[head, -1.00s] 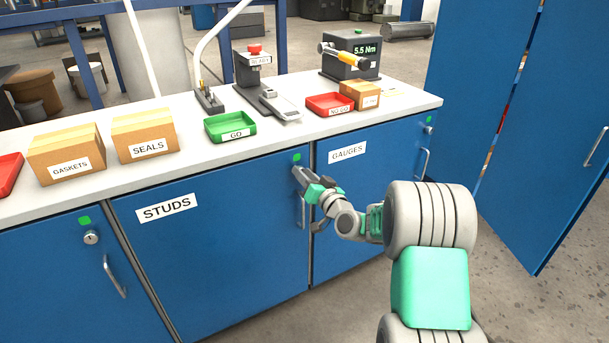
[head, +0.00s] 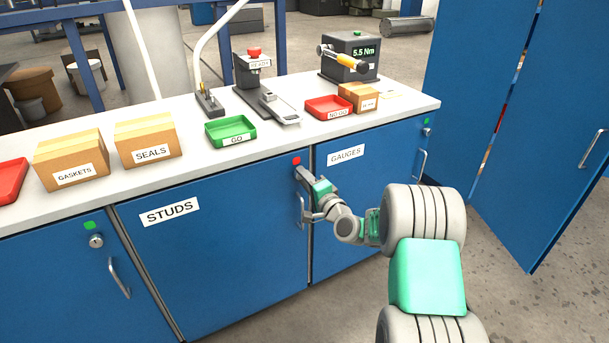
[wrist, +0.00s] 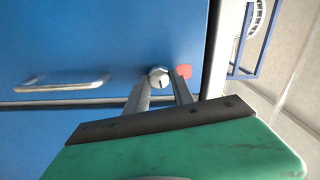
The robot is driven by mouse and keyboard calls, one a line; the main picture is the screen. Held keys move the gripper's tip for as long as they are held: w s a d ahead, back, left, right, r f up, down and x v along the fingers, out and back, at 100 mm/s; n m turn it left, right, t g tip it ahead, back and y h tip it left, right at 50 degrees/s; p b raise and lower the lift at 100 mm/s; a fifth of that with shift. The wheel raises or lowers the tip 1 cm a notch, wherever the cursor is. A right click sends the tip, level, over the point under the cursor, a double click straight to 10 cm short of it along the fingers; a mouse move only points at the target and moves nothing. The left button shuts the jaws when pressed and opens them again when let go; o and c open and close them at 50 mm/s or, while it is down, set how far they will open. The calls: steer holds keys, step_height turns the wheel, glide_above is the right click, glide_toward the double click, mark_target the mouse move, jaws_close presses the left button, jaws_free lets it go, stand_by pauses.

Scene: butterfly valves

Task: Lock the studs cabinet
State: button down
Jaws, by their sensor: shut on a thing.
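The studs cabinet door (head: 225,245) is blue, closed flush, and carries a white STUDS label (head: 170,212). A small red indicator (head: 297,161) sits at its upper right corner; it also shows in the wrist view (wrist: 184,71). My gripper (head: 301,174) is at the lock just below that indicator. In the wrist view, its two fingers (wrist: 160,84) are shut on the round silver lock knob (wrist: 158,75), which has a dark slot mark. The fingers hide the lock in the head view. The studs door's handle (wrist: 62,80) is apart from the fingers.
The gauges cabinet (head: 360,190) is just right, with a green indicator (head: 427,132). The left cabinet has a green indicator (head: 90,225) and a lock (head: 96,241). The worktop (head: 215,165) above holds boxes, trays and instruments. A tall blue cabinet door (head: 540,170) stands open at right.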

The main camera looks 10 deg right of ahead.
steer(key=shift+m+p, duration=0.4)
steer(key=shift+m, duration=0.6)
steer(key=c, duration=1.1)
jaws_free()
steer(key=v, duration=0.7)
steer(key=shift+s+d, duration=0.1)
steer(key=shift+s, duration=0.25)
